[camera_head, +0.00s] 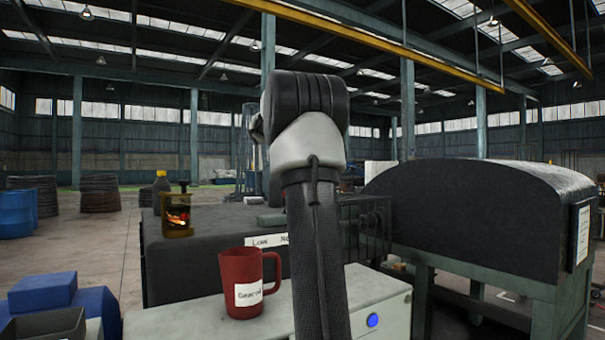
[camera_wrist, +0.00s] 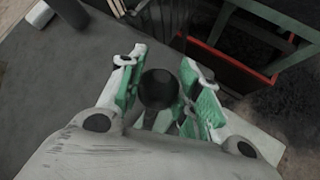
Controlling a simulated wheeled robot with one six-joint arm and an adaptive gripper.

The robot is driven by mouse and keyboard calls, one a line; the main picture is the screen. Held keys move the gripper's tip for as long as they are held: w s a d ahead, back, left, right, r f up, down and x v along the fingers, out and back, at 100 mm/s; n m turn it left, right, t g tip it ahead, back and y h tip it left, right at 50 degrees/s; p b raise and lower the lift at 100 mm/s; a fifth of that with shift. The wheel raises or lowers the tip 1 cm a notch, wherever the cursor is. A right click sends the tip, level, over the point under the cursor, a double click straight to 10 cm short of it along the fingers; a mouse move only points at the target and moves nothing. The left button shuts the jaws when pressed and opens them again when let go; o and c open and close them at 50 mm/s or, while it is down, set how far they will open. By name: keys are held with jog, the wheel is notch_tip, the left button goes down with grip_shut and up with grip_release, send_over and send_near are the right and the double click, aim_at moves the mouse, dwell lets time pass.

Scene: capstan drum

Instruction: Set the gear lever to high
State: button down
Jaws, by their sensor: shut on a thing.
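The gear lever's round black knob (camera_wrist: 158,88) is between the green-padded fingers of my gripper (camera_wrist: 160,92) in the wrist view, and the gripper is shut on it. A lever shaft runs below the knob, partly hidden by the fingers. In the head view my own arm hides the lever and the gripper. A white label plate (camera_head: 267,241) on the dark machine housing (camera_head: 190,260) reads "Low" and the start of "Ne"; the rest of it is behind my arm. I cannot tell at which mark the lever stands.
A red mug (camera_head: 243,283) stands on the light cabinet in front of the housing. A yellow lantern-like object (camera_head: 177,215) stands on the housing's left end. A large dark curved cover (camera_head: 480,215) is at right. A red-edged frame (camera_wrist: 245,65) is in the wrist view.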

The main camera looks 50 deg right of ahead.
jog(key=c, duration=1)
grip_release()
jog(key=shift+d+f, duration=0.15)
jog(key=v, duration=1.2)
